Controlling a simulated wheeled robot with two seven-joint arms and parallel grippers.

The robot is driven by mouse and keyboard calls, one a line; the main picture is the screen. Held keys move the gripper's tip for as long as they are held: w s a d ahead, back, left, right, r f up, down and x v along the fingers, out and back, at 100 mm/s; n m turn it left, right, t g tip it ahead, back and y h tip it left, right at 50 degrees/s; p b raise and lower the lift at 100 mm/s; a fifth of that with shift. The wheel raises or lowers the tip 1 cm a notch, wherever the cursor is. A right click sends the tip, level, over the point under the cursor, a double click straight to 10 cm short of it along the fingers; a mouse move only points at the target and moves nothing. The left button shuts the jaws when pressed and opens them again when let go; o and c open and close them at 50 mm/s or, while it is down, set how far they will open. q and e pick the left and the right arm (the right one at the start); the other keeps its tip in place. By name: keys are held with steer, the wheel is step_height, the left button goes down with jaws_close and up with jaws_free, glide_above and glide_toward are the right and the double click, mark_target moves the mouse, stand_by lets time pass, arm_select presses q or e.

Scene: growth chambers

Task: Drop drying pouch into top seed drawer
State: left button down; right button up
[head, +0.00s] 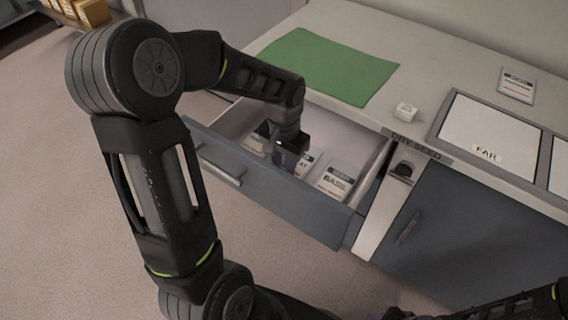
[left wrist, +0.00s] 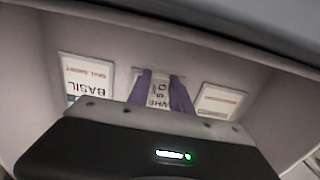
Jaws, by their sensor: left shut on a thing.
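The top seed drawer (head: 233,182) is pulled open below the counter, by the "DRY SEED" label. My left gripper (head: 287,156) is inside it, pointing down over the seed packets. In the left wrist view its two purple fingers (left wrist: 163,95) stand slightly apart, with a white lettered surface between them. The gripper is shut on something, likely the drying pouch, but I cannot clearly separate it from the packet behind. A BASIL packet (head: 337,179) lies flat in the drawer; it also shows in the left wrist view (left wrist: 86,76).
A green mat (head: 325,66) lies on the counter. A small white lettered item (head: 405,112) stands near the counter's front edge. A white panel marked FAR (head: 490,132) is to its right. A closed cabinet door (head: 450,235) is beside the drawer.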

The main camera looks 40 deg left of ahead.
mark_target(284, 168)
arm_select(q)
steer(key=c, duration=1.1)
jaws_free()
steer(key=shift+c, duration=0.2)
steer(key=shift+r, duration=0.15)
steer(key=shift+r+p, duration=0.3)
step_height(284, 168, up, 12)
steer(key=p, duration=0.2)
steer(key=shift+r, duration=0.2)
